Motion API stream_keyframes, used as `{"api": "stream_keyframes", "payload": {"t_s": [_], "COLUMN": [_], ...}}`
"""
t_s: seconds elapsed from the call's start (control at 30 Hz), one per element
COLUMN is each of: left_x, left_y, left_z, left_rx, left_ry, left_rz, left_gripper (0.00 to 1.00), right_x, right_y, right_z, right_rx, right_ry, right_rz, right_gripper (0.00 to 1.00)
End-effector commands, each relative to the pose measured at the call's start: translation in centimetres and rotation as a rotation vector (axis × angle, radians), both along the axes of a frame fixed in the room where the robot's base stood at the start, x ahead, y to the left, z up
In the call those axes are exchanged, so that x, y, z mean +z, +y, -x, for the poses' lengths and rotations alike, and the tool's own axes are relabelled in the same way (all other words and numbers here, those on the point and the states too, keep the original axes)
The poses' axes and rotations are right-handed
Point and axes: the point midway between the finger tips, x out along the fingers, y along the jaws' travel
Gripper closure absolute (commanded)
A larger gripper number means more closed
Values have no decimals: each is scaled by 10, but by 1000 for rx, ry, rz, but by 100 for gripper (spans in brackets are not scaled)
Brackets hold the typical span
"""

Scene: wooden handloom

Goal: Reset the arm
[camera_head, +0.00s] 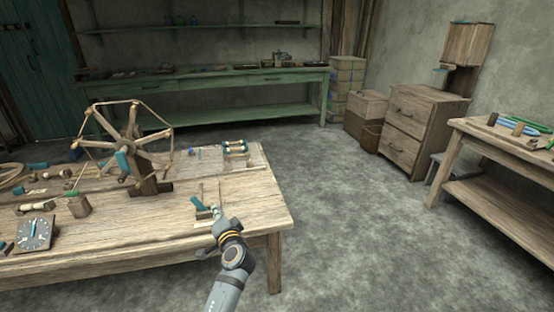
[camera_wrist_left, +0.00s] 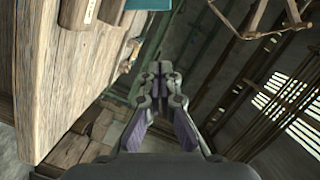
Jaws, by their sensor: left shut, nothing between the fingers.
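My left gripper (camera_head: 217,221) is over the right front part of the wooden table (camera_head: 240,209) in the head view. Its fingers are shut and empty. In the left wrist view the closed fingers (camera_wrist_left: 161,72) point into open space, with the table's wood (camera_wrist_left: 50,75) along the left side. A small teal and wood piece (camera_head: 200,204) lies on the table just left of the gripper. I cannot tell whether the gripper touches it. My right gripper is not in view.
A spinning wheel (camera_head: 132,140) stands on the table, with a dial (camera_head: 35,234) and several small tools to its left. Bobbins (camera_head: 236,150) sit at the back right of the table. A green bench (camera_head: 220,85), drawers (camera_head: 415,130) and a side table (camera_head: 500,150) stand beyond clear floor.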

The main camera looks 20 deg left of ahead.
Motion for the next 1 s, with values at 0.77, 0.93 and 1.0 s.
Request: {"api": "stream_keyframes", "payload": {"t_s": [0.77,0.93,1.0], "left_x": [-258,-261,-269], "left_y": [-108,-129,-125], "left_z": [273,309,311], "left_rx": [174,194,201], "left_ry": [698,797,793], "left_rz": [1063,1173,1169], "left_gripper": [100,100,100], "right_x": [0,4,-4], "right_y": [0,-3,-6], "right_z": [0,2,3], "right_rx": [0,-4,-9], "right_ry": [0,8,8], "right_rz": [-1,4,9], "right_gripper": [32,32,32]}}
